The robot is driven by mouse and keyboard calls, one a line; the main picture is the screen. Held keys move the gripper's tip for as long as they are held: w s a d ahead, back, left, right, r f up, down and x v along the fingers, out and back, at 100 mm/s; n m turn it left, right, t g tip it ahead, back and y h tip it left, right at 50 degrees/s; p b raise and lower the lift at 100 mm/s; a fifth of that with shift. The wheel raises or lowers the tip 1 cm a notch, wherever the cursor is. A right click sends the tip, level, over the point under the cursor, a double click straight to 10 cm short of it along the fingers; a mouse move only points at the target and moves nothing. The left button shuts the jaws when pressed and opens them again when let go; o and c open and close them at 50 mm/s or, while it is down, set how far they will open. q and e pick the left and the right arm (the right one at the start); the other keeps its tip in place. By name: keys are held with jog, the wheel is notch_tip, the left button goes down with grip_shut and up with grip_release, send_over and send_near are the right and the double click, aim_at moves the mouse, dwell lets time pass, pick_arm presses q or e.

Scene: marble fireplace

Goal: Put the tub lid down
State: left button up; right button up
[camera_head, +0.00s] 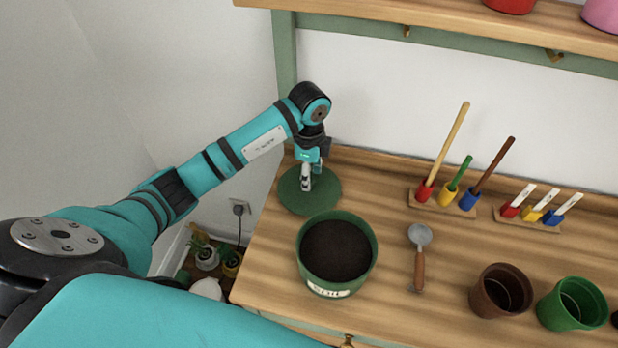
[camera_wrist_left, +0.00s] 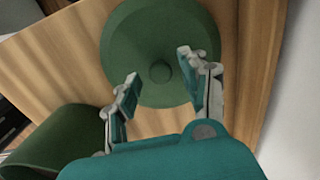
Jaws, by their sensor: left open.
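The green tub lid (camera_head: 322,194) lies on the wooden bench at its back left. It is a round disc with a small knob (camera_wrist_left: 160,71) at its middle, seen in the left wrist view. My left gripper (camera_head: 306,184) is above the lid. In the left wrist view my left gripper (camera_wrist_left: 160,86) is open, its fingers apart on either side of the knob with space around it. The green tub (camera_head: 312,274) stands uncovered just in front of the lid, full of dark soil, with a label on its front. My right gripper is not in view.
A trowel (camera_head: 419,262) lies right of the tub. Brown (camera_head: 482,300) and green (camera_head: 558,312) pots stand at the front right. Colored tool holders (camera_head: 443,204) and labels (camera_head: 527,216) stand along the back. A shelf (camera_head: 440,20) runs above. Bench between lid and tool holders is clear.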

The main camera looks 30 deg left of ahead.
pick_arm(q)
notch_tip(320, 180, up, 10)
dwell(0.3)
dwell(0.4)
